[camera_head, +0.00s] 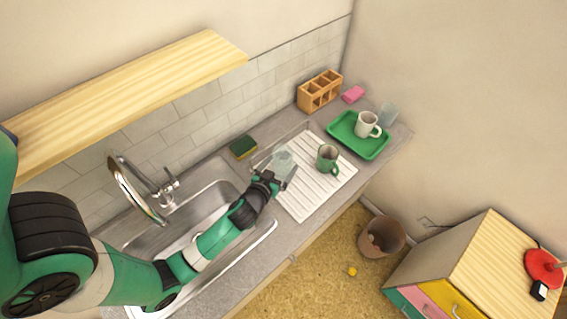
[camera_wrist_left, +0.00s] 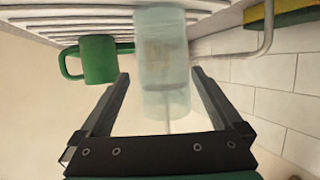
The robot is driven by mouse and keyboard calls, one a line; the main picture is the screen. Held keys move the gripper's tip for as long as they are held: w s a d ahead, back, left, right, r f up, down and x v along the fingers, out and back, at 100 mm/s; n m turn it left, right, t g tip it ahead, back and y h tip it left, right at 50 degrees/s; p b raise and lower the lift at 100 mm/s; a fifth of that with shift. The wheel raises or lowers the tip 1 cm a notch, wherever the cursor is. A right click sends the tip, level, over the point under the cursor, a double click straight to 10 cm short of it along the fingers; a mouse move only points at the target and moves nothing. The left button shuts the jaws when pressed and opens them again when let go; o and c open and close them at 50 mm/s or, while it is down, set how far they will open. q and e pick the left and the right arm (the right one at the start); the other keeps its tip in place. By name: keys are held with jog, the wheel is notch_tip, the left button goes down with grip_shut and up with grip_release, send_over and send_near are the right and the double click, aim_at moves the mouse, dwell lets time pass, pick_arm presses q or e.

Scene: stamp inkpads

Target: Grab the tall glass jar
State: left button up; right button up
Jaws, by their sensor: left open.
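A tall, pale, see-through glass jar (camera_head: 283,158) stands on the white ribbed drying rack (camera_head: 307,203) beside the sink. In the left wrist view, which looks upside down, the jar (camera_wrist_left: 162,65) shows between the two fingers of my left gripper (camera_wrist_left: 160,74). In the head view my left gripper (camera_head: 279,178) is at the near side of the jar, low over the rack. It is open, with a gap on both sides of the jar. I cannot tell whether the fingers reach fully around it. My right gripper is not in view.
A green mug (camera_head: 327,158) stands right of the jar; it also shows in the wrist view (camera_wrist_left: 99,60). A sponge (camera_head: 243,147) and a metal rail lie behind. A green tray (camera_head: 344,140) holds a white mug (camera_head: 366,124). Another clear glass (camera_head: 387,115) stands behind it.

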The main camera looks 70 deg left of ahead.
aim_at(287, 156)
pick_arm(q)
jog(key=shift+x, duration=3)
jog(key=shift+s+a+r, duration=0.1)
jog(key=shift+s+a, duration=0.05)
jog(key=shift+s, duration=0.05)
grip_shut()
